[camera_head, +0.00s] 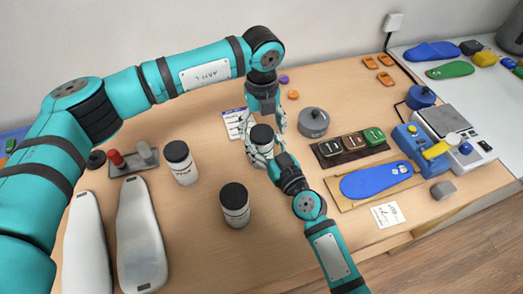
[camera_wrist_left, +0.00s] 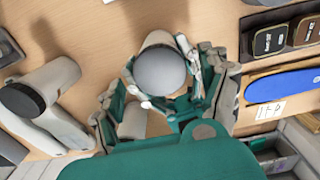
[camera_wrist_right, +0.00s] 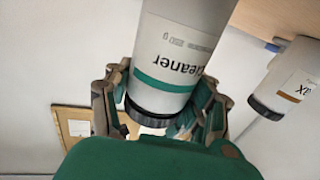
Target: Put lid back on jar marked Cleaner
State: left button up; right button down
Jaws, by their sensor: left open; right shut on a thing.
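A white jar marked Cleaner, with a green band, shows upside down in the right wrist view (camera_wrist_right: 180,55). A black lid (camera_wrist_right: 150,112) sits against its top end; I cannot tell how firmly it is seated. In the head view the dark lid top (camera_head: 262,133) shows between my grippers, and most of the jar is hidden. The lid's round top also faces the left wrist view (camera_wrist_left: 160,71). My right gripper (camera_head: 262,155) is shut on the jar. My left gripper (camera_head: 265,117) is open, with its fingers pointing down just above and around the lid.
Two more black-lidded white jars stand left (camera_head: 183,172) and front (camera_head: 235,212). A grey round pot (camera_head: 313,123), a swatch tray (camera_head: 330,158) and a blue insole (camera_head: 375,180) lie right. White shoe forms (camera_head: 140,245) lie left. The front middle of the table is bare.

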pick_arm(q)
jog(key=shift+r, duration=2.05)
jog(key=shift+c, duration=0.2)
notch_tip(320, 180, up, 4)
jog(key=shift+f, duration=0.2)
jog(key=shift+f, duration=0.1)
jog(key=shift+f, duration=4)
jog(key=c, duration=1.1)
jog(key=o, duration=1.1)
